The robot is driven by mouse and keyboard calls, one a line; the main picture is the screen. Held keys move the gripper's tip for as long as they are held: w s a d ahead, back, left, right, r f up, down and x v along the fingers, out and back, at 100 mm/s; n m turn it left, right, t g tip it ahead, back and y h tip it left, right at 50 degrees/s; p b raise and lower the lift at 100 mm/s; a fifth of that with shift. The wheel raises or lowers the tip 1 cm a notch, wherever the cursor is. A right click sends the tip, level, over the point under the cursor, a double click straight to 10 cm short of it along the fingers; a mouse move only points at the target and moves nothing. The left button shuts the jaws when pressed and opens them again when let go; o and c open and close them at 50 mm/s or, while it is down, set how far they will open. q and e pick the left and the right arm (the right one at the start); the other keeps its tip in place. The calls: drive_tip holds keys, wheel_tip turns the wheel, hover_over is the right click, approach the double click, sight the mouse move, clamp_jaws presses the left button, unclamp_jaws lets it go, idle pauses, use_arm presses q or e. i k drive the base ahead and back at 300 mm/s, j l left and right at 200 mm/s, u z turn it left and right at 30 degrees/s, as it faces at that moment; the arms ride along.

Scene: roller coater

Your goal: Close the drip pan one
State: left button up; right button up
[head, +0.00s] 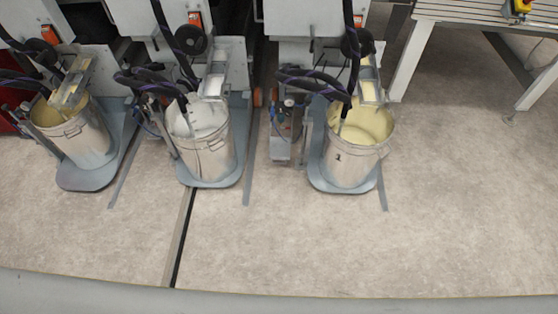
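A bucket marked "1" (346,163) stands at the right of the three stations and holds pale yellow liquid. A narrow metal tray (370,91), apparently drip pan one, slopes down from the machine over this bucket's back rim. Its upper end lies partly behind dark hoses, and I cannot tell how far open it is. Similar metal trays show at the middle station (213,84) and the left station (70,94). Neither of my grippers is in view.
A middle bucket (209,158) with whitish liquid and a left bucket (83,143) with yellow liquid stand on grey bases. Dark hoses (318,84) hang into the buckets. A slatted table (470,12) stands at the upper right. The floor in front is clear.

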sight(278, 149)
drive_tip(key=i+l+z, duration=0.1)
drive_tip(key=i+z, duration=0.35)
drive_tip(key=i, duration=1.25)
